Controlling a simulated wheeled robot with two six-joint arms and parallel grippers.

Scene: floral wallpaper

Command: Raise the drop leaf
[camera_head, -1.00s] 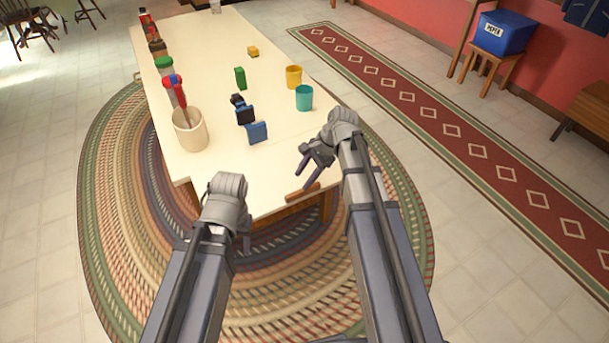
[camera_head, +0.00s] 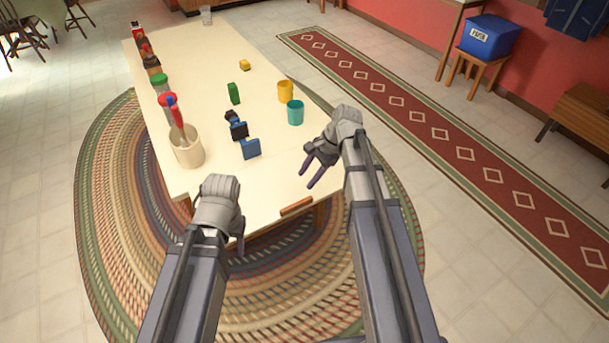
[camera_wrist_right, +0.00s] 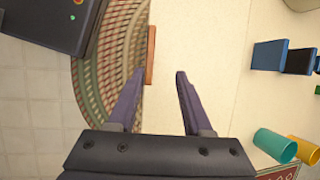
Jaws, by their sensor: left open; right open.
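The long cream table (camera_head: 215,75) stretches away from me. A brown wooden strip (camera_head: 297,207) sits at its near edge, right of the middle; it also shows in the right wrist view (camera_wrist_right: 151,55). No separate hanging leaf can be made out. My right gripper (camera_head: 308,178) is open and empty over the table's near right corner, close to the strip. In the right wrist view its fingers (camera_wrist_right: 160,74) point toward the table edge beside the strip. My left gripper (camera_head: 240,238) is at the near left edge; its fingers are mostly hidden behind its wrist.
On the table stand a utensil crock (camera_head: 187,149), a teal cup (camera_head: 295,112), a yellow cup (camera_head: 285,92), blue blocks (camera_head: 250,149), a green block (camera_head: 234,93) and several jars along the left edge. The near end of the top is clear. A braided rug (camera_head: 105,180) lies beneath.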

